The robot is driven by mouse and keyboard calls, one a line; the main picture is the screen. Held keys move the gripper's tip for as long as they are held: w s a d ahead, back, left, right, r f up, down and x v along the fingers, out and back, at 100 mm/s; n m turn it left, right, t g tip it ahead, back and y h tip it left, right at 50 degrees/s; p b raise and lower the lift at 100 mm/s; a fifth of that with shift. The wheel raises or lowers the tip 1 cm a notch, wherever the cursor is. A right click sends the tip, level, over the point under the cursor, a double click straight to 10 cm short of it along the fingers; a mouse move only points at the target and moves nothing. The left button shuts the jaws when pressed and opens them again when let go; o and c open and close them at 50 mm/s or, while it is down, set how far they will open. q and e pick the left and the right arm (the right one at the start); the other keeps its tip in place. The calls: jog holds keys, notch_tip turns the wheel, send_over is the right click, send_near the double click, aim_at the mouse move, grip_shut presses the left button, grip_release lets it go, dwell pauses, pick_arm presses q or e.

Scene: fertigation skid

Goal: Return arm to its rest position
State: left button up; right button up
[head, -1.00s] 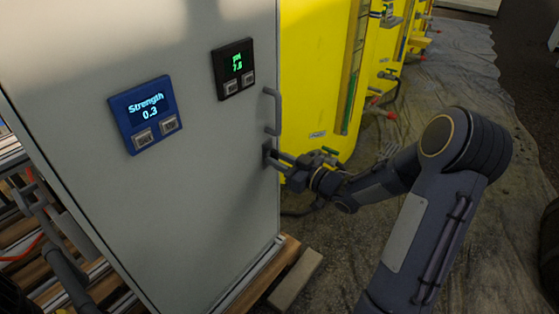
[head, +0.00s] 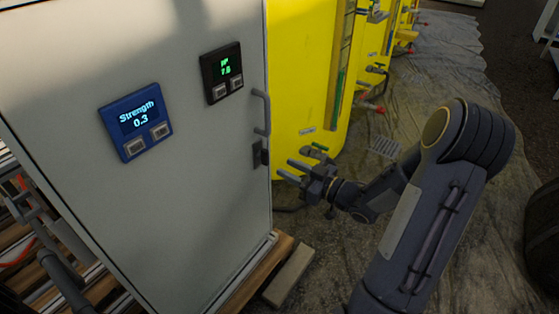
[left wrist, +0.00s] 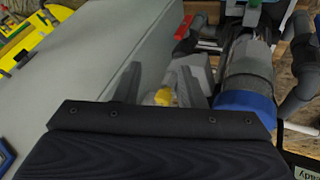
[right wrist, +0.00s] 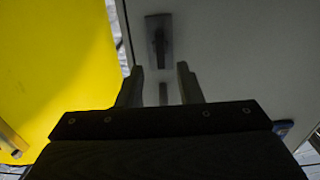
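My right arm comes in from the right in the head view. Its gripper (head: 294,171) is open and empty, just right of the grey cabinet's (head: 190,170) door edge. The dark door latch (head: 258,154) is apart from the fingers. In the right wrist view, the open fingers (right wrist: 160,78) point toward the latch (right wrist: 158,42), with a gap between. In the left wrist view, my left gripper's fingers (left wrist: 157,82) are apart. A yellow and white part shows between them, seemingly beyond; I cannot tell how close it is.
A blue Strength display (head: 137,119) reads 0.3; a black pH display (head: 222,72) sits beside it. Yellow tanks (head: 308,80) stand behind the cabinet. A blue-collared fitting (left wrist: 245,100) is close right of my left gripper. Floor right of the tanks is open.

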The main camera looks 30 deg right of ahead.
jog(key=shift+s+d, duration=0.15)
jog(key=shift+s, duration=0.25)
notch_tip(320, 180, up, 5)
jog(key=s+m+g+h, duration=0.2)
jog(key=m+g+h, duration=0.2)
jog(key=h, duration=0.4)
jog(key=s+a+f+m+g+y, duration=0.1)
jog(key=s+a+g+y, duration=0.15)
jog(key=s+a, duration=0.55)
jog(key=s+a+f+m+g+y, duration=0.15)
jog(key=s+a+g, duration=0.35)
jog(key=s, duration=0.6)
notch_tip(320, 180, up, 37)
jog(key=a+y+p, duration=0.1)
jog(key=p, duration=3.4)
jog(key=shift+s+a+f+p, duration=0.15)
jog(key=shift+s+a+p, duration=0.15)
jog(key=shift+s+p, duration=0.1)
